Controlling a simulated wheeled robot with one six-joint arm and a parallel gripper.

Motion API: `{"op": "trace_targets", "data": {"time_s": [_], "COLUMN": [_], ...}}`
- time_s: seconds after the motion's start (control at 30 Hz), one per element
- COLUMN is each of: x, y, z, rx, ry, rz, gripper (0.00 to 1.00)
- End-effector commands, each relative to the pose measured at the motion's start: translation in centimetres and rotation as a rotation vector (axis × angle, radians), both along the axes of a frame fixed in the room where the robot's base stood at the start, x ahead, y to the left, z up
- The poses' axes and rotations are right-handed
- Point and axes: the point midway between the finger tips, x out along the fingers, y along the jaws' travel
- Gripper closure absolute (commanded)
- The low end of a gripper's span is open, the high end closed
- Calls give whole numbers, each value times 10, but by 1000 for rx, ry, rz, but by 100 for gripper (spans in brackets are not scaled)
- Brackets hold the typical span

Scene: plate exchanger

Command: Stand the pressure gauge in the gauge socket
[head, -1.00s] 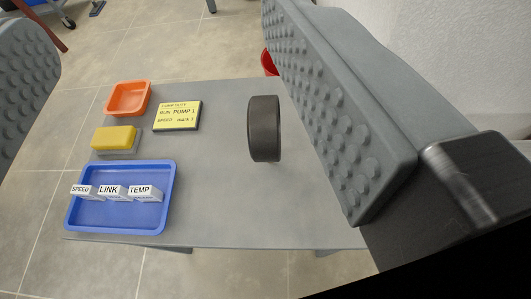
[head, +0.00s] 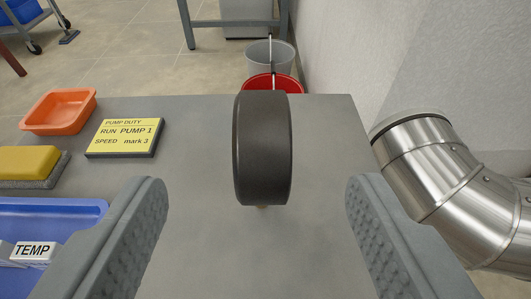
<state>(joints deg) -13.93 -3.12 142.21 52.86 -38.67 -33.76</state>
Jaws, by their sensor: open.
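The pressure gauge appears to be the dark round body (head: 263,148) standing on edge on the grey table, seen from its rim. My gripper (head: 258,215) is open and empty, with one grey studded finger at the left and one at the right. The gauge stands beyond the fingertips, roughly centred between them and apart from both. I cannot make out the gauge socket in this view.
The grey table (head: 205,240) is clear around the gauge. At the left are a blue tray (head: 55,206) with a TEMP block (head: 32,250), a yellow sponge (head: 28,161), an orange tray (head: 60,112) and a PUMP DUTY sign (head: 124,136). A shiny metal pipe (head: 430,160) stands at the right by the wall.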

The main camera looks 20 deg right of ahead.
Motion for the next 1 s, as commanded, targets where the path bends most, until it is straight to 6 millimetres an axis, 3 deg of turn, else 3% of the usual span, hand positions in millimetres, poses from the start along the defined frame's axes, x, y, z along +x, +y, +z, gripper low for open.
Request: {"op": "trace_targets", "data": {"time_s": [0.6, 1.0], "x": [73, 88], "y": [-24, -29], "z": [-29, -37], "rx": [0, 0], "ry": [0, 1], "rz": [0, 1], "gripper": [37, 37]}}
